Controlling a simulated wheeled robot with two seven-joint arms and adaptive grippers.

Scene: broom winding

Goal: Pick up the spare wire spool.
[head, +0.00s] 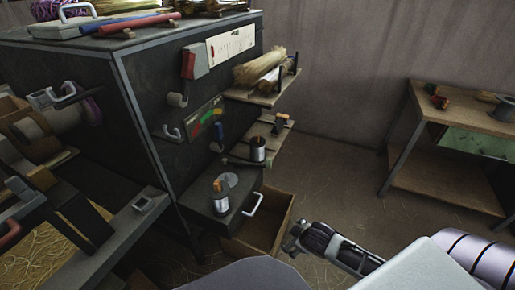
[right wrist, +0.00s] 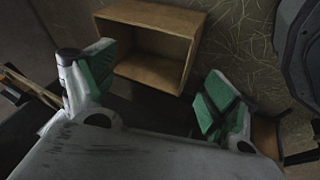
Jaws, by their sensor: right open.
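One spool (head: 220,195) stands upright on the low grey ledge of the dark cabinet, beside a flat grey disc. The other spool (head: 258,150) stands higher on a small side shelf. I cannot tell which is the spare. My right gripper (head: 292,240) is low at the right of the cabinet, apart from both spools. In the right wrist view its green-padded fingers (right wrist: 158,75) are spread with nothing between them, and no spool shows there. My left gripper is not in view.
An open wooden box (head: 271,230) sits below the ledge, near my right gripper; it also shows in the right wrist view (right wrist: 150,70). A white handle (head: 253,204) sticks out beside the lower spool. Wooden shelves (head: 262,96) project above. A workbench (head: 460,110) stands at the right, with open floor between.

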